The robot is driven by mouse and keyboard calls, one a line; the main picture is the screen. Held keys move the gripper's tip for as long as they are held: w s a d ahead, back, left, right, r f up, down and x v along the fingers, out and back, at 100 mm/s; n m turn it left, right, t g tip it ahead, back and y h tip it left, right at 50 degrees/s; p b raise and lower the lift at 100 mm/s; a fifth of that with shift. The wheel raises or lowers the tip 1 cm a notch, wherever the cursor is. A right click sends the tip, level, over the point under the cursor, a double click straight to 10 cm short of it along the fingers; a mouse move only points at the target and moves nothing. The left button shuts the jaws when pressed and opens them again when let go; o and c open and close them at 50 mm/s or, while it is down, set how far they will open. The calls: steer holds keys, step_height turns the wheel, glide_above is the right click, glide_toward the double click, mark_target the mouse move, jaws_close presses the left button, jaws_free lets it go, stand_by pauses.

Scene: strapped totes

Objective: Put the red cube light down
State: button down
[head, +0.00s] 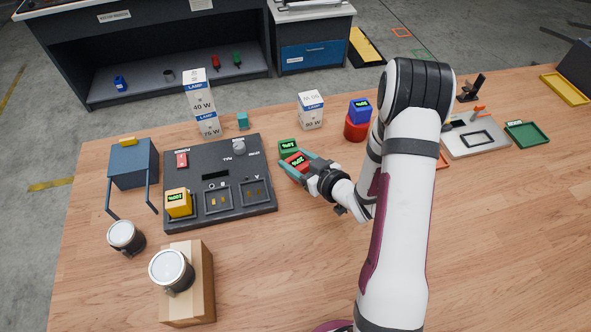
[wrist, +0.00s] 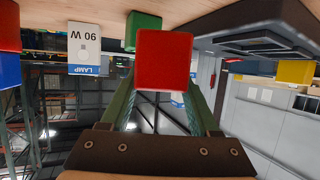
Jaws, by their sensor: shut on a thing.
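The red cube light (head: 297,161) has a small lit display on its top face. My gripper (head: 301,169) is shut on it, with one teal finger on each side. In the wrist view the red cube (wrist: 165,60) fills the space between the fingertips, and the table shows upside down at the top. A green cube (head: 288,147) stands just behind the red cube; in the wrist view it shows beyond it (wrist: 143,30). I cannot tell how far the red cube's underside is from the wooden table (head: 300,260).
Left of my gripper lies a dark panel (head: 236,148) with square recesses and a yellow cube (head: 178,203). The table in front of my gripper is clear.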

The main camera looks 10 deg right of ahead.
step_height(320, 180, down, 4)
steer(key=shift+w+a+f, duration=0.1)
steer(key=shift+a, duration=0.05)
steer(key=shift+f, duration=0.15)
steer(key=shift+c, duration=0.6)
jaws_free()
